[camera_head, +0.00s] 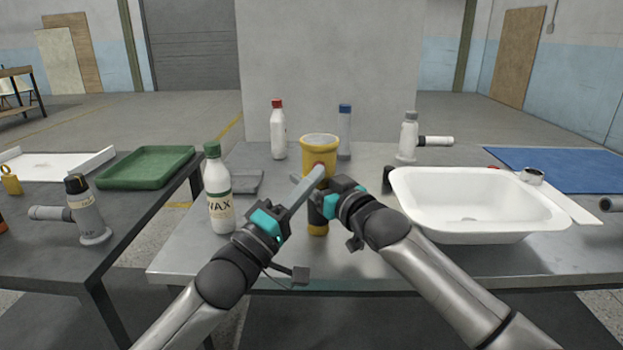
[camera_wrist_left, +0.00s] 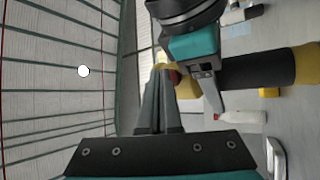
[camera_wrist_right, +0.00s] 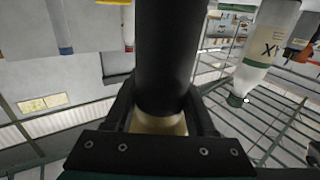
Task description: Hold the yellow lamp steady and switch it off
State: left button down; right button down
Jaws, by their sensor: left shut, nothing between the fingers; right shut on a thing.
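The yellow lamp (camera_head: 319,144) stands upright near the middle of the metal table, with a yellow head, a dark handle and a yellow base. My right gripper (camera_head: 325,191) is shut around its dark handle, which fills the right wrist view (camera_wrist_right: 168,60). My left gripper (camera_head: 318,172) is shut and empty, its fingertips at the lamp's head, where a reddish spot shows. I cannot tell whether the tips touch it. In the left wrist view the shut fingers (camera_wrist_left: 160,75) point at the lamp, whose handle (camera_wrist_left: 258,70) lies beyond my right gripper.
A WAX bottle (camera_head: 219,190) stands left of my left gripper. A white basin (camera_head: 480,215) sits right of my right arm. A red-capped bottle (camera_head: 278,135), a blue-capped bottle (camera_head: 344,135) and a grey-capped bottle (camera_head: 408,138) stand farther back. A grey pad (camera_head: 247,184) lies behind the left gripper.

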pick_arm(q)
jog(key=shift+s, duration=0.2)
jog(key=s, duration=0.6)
dwell(0.4)
pick_arm(e)
jog(key=shift+c, duration=0.7)
grip_release()
